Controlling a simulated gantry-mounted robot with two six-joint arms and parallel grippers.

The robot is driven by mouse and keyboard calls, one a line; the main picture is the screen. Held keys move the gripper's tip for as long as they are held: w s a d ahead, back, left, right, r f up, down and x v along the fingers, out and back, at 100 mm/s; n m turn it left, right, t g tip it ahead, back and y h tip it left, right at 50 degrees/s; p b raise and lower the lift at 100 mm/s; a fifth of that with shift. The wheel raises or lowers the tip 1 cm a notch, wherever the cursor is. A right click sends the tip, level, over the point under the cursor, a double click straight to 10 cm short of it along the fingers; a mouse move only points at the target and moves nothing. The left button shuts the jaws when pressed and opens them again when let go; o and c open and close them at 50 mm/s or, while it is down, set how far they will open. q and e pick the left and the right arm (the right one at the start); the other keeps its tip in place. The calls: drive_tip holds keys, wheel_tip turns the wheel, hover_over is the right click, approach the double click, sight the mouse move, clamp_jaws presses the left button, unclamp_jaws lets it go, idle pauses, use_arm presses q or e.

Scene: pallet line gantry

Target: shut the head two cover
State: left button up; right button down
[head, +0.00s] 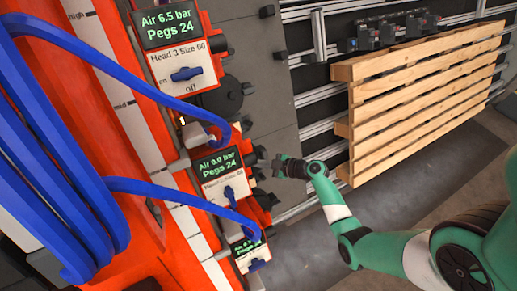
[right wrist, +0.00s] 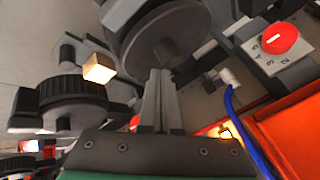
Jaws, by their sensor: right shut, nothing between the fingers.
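The middle head panel (head: 222,177) reads "Air 0.0 bar, Pegs 24"; its label is partly hidden by a blue hose and too small to read fully. I cannot clearly make out the cover of head two or whether it is open. My right gripper (head: 281,167) is to the right of this panel, beside the dark parts on its side. In the right wrist view its fingers (right wrist: 160,88) are together and empty, with the tips close to a large dark round part (right wrist: 160,35). I cannot tell whether they touch it. My left gripper is not in view.
The upper panel (head: 182,65) reads "Head 3 Size 50" and "Air 6.5 bar". Blue hoses (head: 150,92) cross the orange machine. A wooden pallet (head: 425,95) stands at the right. A ridged black knob (right wrist: 70,100) and a red dial (right wrist: 280,38) flank my right gripper.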

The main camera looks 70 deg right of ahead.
drive_tip(key=shift+d+f, duration=0.15)
drive_tip(key=shift+d, duration=0.15)
drive_tip(key=shift+w+d+f+b, duration=0.2)
drive_tip(key=shift+d, duration=0.25)
drive_tip(key=shift+w+d+f+b, duration=0.15)
drive_tip(key=shift+w+d+f, duration=0.05)
drive_tip(key=shift+d, duration=0.2)
drive_tip(key=s+a+r+p, duration=0.4)
drive_tip(key=s+p, duration=0.3)
drive_tip(key=p, duration=0.3)
drive_tip(key=shift+a+r+p, duration=0.3)
drive_tip(key=shift+a+r, duration=0.1)
drive_tip(key=shift+a, duration=0.45)
idle(0.5)
